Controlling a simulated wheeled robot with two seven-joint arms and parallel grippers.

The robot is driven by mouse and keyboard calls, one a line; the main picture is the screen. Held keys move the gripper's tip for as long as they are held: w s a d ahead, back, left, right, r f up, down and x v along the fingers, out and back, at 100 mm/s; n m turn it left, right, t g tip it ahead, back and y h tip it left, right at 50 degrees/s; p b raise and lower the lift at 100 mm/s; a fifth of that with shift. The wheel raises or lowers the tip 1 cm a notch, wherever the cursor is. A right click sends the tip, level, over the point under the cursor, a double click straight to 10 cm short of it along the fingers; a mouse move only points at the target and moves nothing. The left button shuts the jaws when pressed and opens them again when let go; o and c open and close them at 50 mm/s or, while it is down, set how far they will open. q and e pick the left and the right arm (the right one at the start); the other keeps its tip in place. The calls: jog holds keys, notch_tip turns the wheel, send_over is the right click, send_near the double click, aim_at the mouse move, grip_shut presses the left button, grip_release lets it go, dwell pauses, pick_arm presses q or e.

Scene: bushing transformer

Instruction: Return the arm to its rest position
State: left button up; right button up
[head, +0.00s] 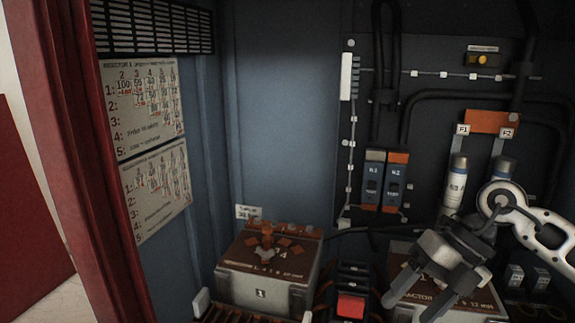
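My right arm (540,222), white with dark joints, comes in from the right edge. Its grey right gripper (406,309) hangs at the lower right, pointing down and to the left. Its two fingers are apart, and nothing shows held between them. The gripper is in front of a box with a brown top (405,266) and hides part of it. I cannot tell the gap between them. My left gripper is not in view.
A box with a brown top and orange parts (262,290) stands left of a black device with a red block (350,306). Two cylinders, including one labelled cylinder (455,184), and black cables (450,96) are near the arm. The blue back wall (285,120) is clear.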

jog(key=s+a+r+m+t+y, duration=0.1)
jog(key=s+a+m+y, duration=0.1)
jog(key=a+y, duration=0.5)
jog(key=s+a+r+m+t+y, duration=0.1)
jog(key=s+a+m+t+y, duration=0.15)
jog(key=a+y, duration=0.55)
jog(key=w+d+f+m+t+h, duration=0.1)
jog(key=d+f+m+t+h, duration=0.2)
jog(key=f+m+t+h, duration=0.65)
jog(key=w+d+f+m+t+h, duration=0.1)
jog(key=d+f+m+t+h, duration=0.3)
jog(key=m, duration=1)
jog(key=s+d+f+m+g+h, duration=0.1)
jog(key=s+f+m+g+h, duration=0.4)
jog(key=s+f, duration=0.6)
jog(key=shift+d+f+g, duration=0.15)
jog(key=shift+f+g, duration=0.25)
jog(key=shift+f, duration=0.35)
